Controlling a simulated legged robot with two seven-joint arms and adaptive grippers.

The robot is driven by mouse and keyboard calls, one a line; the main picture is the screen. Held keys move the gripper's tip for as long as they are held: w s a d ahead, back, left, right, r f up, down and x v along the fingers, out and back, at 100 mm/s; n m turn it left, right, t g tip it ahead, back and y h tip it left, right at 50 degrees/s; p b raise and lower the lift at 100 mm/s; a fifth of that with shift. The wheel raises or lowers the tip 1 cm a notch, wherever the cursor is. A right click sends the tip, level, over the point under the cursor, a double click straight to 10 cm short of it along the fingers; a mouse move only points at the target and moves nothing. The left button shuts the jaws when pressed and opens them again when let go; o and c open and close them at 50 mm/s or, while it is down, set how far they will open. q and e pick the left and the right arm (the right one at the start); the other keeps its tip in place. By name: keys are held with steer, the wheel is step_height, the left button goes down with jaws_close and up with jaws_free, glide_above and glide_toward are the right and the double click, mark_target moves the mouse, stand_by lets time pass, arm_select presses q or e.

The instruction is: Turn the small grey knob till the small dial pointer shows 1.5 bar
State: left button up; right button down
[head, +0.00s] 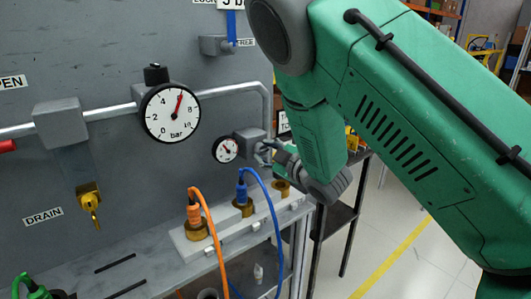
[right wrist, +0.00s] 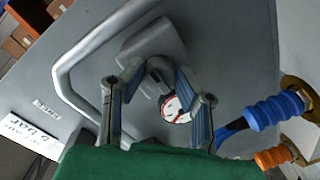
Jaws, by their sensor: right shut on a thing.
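The small dial (head: 225,150) is a white round gauge with a dark rim, low on the grey panel. Its pointer is too small to read; in the right wrist view the dial (right wrist: 174,108) is partly covered by a finger. The small grey knob (right wrist: 157,72) sits on a grey valve block (head: 250,142) right of the dial. My right gripper (head: 272,148) comes in from the right. In the right wrist view its fingers (right wrist: 159,74) are on either side of the knob, shut on it. My left gripper is not in view.
A large dial (head: 170,114) with a red pointer up and right hangs on a pipe (head: 110,112). An orange plug (head: 194,213) and a blue plug (head: 242,192) with looping hoses stand on the ledge below. A brass drain tap (head: 90,203) is at the left.

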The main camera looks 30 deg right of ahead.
steer(key=c, duration=1.3)
jaws_free()
steer(key=shift+w+a, duration=0.1)
steer(key=shift+w, duration=0.05)
steer(key=shift+o, duration=0.2)
steer(key=s, duration=1.2)
steer(key=shift+d+r, duration=0.4)
steer(key=shift+d, duration=0.05)
